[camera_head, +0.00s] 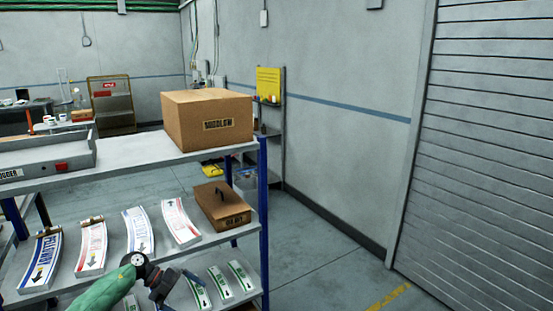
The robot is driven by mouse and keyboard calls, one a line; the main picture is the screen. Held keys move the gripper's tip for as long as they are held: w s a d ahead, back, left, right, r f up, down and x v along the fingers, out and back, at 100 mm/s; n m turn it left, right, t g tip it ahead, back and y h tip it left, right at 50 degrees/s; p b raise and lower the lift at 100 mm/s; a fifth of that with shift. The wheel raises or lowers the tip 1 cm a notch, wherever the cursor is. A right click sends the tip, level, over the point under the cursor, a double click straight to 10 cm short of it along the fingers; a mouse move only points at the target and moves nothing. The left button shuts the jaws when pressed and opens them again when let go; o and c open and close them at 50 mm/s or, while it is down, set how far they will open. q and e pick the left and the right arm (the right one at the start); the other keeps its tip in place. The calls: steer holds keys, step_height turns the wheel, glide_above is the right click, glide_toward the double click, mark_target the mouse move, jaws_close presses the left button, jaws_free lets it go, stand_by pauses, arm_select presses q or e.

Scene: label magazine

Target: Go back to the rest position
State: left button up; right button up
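My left arm comes in at the bottom left with a green sleeve. Its dark gripper (182,291) is in front of the shelf rack, near the green-marked labels (220,283) of the lower row. Its fingers look spread apart, with nothing seen between them. On the middle shelf stand curved label stacks: a blue one (41,262), a red one (91,248), another blue one (140,232) and another red one (180,221). My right gripper is not in view.
A cardboard box (185,125) and a grey tray (45,158) stand on the top shelf (130,160). A brown case (222,207) lies on the middle shelf. A blue post (263,200) marks the rack's right end. The floor (325,260) to the right is clear up to the shutter (490,150).

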arm_select(q)
steer(key=d+f+n+t+h, duration=0.4)
steer(key=d+f+n+t, duration=0.4)
steer(key=d+f+t, duration=0.15)
steer(key=s+a+f+n+t+y, duration=0.2)
steer(key=s+f+n+y, duration=0.15)
steer(key=f, duration=0.35)
steer(key=s+a+f+n+t+y, duration=0.1)
steer(key=s+f+n+t+y, duration=0.15)
steer(key=f+n, duration=0.3)
steer(key=s+a+f+n+t+y, duration=0.15)
steer(key=f+n+y, duration=0.25)
steer(key=f, duration=0.4)
steer(key=s+d+f+n+g+y, duration=0.1)
steer(key=s+f+g, duration=0.3)
steer(key=s+f, duration=0.4)
steer(key=s+d+f+n+g+y, duration=0.1)
steer(key=s+f, duration=0.7)
steer(key=s, duration=1.1)
steer(key=s+d+f+n+g+y, duration=0.2)
steer(key=s+f+n+g, duration=0.3)
steer(key=s, duration=0.8)
step_height(320, 180, down, 4)
steer(key=shift+s+f+g+y, duration=0.1)
steer(key=shift+s+g+y, duration=0.15)
steer(key=shift+g, duration=1)
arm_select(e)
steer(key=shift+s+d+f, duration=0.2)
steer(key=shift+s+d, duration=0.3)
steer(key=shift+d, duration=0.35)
